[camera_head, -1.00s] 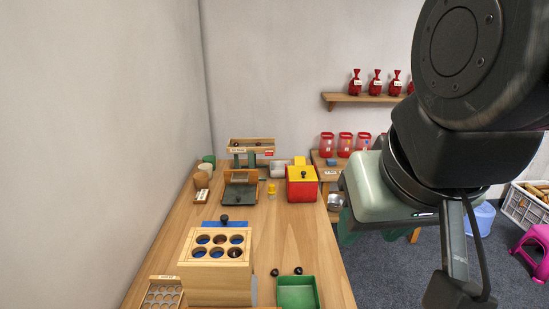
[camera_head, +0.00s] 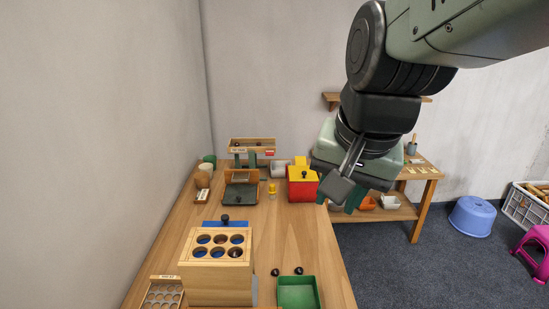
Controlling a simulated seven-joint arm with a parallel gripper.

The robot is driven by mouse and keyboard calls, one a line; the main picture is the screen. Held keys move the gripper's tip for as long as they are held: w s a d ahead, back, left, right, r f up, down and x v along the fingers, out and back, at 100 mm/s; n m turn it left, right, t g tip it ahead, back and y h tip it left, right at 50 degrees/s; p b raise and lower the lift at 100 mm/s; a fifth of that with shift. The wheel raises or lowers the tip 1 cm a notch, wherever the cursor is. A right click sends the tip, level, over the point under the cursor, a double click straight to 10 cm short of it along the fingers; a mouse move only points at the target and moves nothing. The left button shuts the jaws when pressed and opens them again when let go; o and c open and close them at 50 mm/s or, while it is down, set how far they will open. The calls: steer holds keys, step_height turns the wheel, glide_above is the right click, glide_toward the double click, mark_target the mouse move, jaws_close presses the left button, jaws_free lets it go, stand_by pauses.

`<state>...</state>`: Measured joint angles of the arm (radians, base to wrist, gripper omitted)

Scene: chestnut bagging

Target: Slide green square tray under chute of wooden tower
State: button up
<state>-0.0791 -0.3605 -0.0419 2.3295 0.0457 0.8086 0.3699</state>
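The green square tray (camera_head: 297,306) lies on the near right part of the wooden table, cut by the lower picture edge. The wooden tower (camera_head: 215,283) stands to its left, a block with several round holes in its top and a blue strip with a black knob behind. A gap separates tray and tower. I cannot make out a chute; a thin grey piece shows at the tower's right side. My gripper (camera_head: 341,197) hangs near the table's right edge, well beyond the tray, pointing down. Its green fingers look apart, with nothing seen between them.

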steer(key=w+a+f+m+g, duration=0.1)
steer(key=w+f+m, duration=0.35)
steer(key=w, duration=0.25)
steer(key=m+g, duration=0.3)
steer(key=m, duration=0.6)
glide_above(296, 276)
step_height(296, 276, down, 25)
steer(key=shift+w+f+h, duration=0.1)
steer(key=shift+f+h, duration=0.3)
steer(key=shift+f, duration=0.15)
steer(key=shift+f, duration=0.1)
step_height(296, 276, down, 11)
steer(key=shift+r, duration=0.2)
jaws_close()
